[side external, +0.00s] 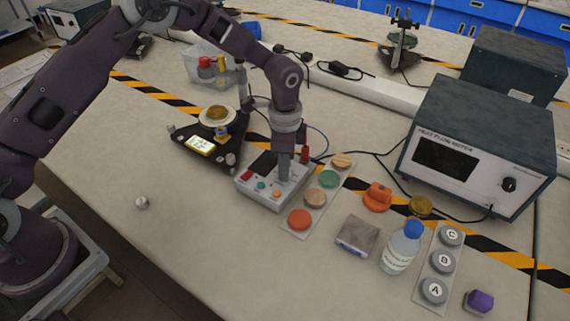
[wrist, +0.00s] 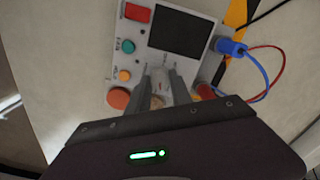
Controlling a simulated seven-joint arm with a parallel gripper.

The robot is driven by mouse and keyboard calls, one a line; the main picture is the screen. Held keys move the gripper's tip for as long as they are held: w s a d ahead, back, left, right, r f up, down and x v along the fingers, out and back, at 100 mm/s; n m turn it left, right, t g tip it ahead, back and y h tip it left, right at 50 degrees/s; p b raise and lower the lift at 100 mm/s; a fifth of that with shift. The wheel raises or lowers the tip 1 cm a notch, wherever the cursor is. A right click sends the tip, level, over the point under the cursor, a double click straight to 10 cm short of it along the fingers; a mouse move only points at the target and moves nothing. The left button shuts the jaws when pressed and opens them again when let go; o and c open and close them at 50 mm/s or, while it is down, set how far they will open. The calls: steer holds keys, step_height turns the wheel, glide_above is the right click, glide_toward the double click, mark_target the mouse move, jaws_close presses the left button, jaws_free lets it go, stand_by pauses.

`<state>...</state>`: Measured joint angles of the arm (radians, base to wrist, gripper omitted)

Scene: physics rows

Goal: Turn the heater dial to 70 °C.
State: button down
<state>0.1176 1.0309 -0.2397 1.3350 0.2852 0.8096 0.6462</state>
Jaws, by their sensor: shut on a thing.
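The heater control box (side external: 262,196) is a light grey box on the table, with a dark screen, a red switch and small green and orange buttons on top. It also fills the upper middle of the wrist view (wrist: 147,40). My gripper (side external: 283,181) points straight down onto the box's top. In the wrist view its two fingers (wrist: 160,90) are close together over the panel, shut on the dial. The dial itself is mostly hidden between and behind the fingers. Its scale and setting are too small to read. The box's screen (wrist: 181,33) looks dark.
A strip with coloured discs (side external: 313,200) stands right beside the box. A black stand with a lit yellow display (side external: 200,145) is to its left. A blue plug with red and blue leads (wrist: 232,47) joins the box. A bottle (side external: 400,248) and heat flow meter (side external: 480,145) stand farther right. The front-left table is mostly clear.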

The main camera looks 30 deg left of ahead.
steer(key=shift+m, duration=1.5)
steer(key=c, duration=1.1)
jaws_free()
steer(key=shift+c, duration=0.2)
